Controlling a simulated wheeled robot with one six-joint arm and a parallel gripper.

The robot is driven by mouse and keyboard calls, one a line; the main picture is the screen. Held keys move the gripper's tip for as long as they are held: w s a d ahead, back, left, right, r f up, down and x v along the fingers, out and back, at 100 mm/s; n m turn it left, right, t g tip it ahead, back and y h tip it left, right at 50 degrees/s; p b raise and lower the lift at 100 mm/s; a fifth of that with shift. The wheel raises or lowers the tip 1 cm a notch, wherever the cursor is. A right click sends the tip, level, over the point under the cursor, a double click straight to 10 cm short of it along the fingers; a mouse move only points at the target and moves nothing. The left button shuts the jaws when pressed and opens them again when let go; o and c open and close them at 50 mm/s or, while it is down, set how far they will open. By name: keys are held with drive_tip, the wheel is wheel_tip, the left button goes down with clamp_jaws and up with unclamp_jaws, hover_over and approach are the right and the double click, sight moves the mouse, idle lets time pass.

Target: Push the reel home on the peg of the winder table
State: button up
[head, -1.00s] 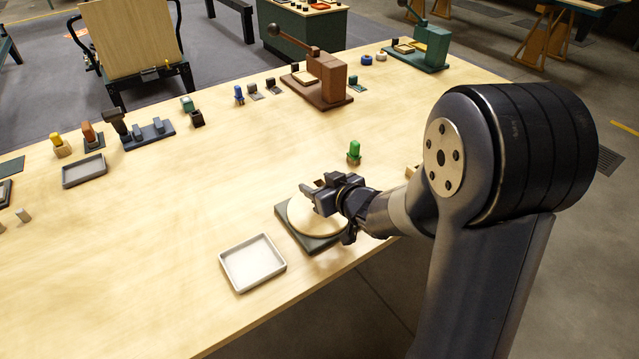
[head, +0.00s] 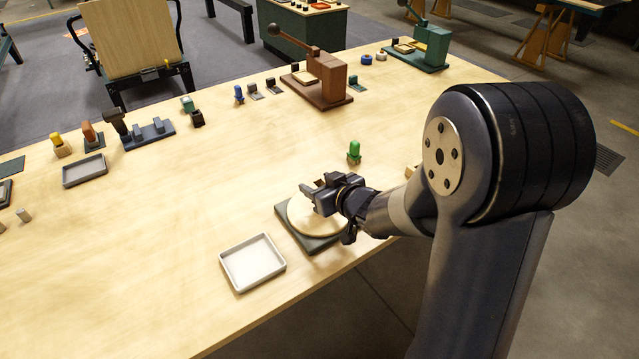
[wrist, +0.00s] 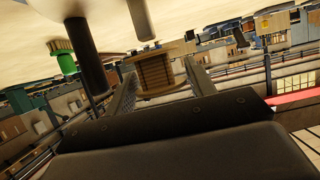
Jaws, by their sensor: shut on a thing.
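The winder table is a round cream disc (head: 298,212) on a dark square base (head: 318,244), near the front edge of the bench. My gripper (head: 311,191) is over the disc and covers part of it. In the wrist view my gripper (wrist: 160,82) has its two fingers on either side of the reel (wrist: 156,72), a tan ribbed piece with wider end plates, and is shut on it. The reel is hidden in the head view. I cannot make out the peg or how far the reel sits on it.
A pale grey tray (head: 252,263) lies just left of the winder table. A green-topped piece (head: 354,151) stands behind my gripper. A brown lever press (head: 322,78) stands farther back.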

drive_tip(key=shift+f+b, duration=2.2)
drive_tip(key=shift+f, duration=0.35)
drive_tip(key=o, duration=1.1)
drive_tip(key=shift+c, duration=0.2)
drive_tip(key=p+v, duration=0.2)
drive_tip(key=v, duration=0.9)
drive_tip(key=shift+w+f, duration=0.1)
drive_tip(key=shift+w, duration=0.05)
drive_tip(key=x, duration=0.3)
drive_tip(key=b+x, duration=0.1)
drive_tip(key=x, duration=0.6)
drive_tip(key=shift+w+a+r, duration=0.25)
drive_tip(key=shift+w, duration=0.1)
drive_tip(key=shift+s+r, duration=0.1)
drive_tip(key=shift+r, duration=0.05)
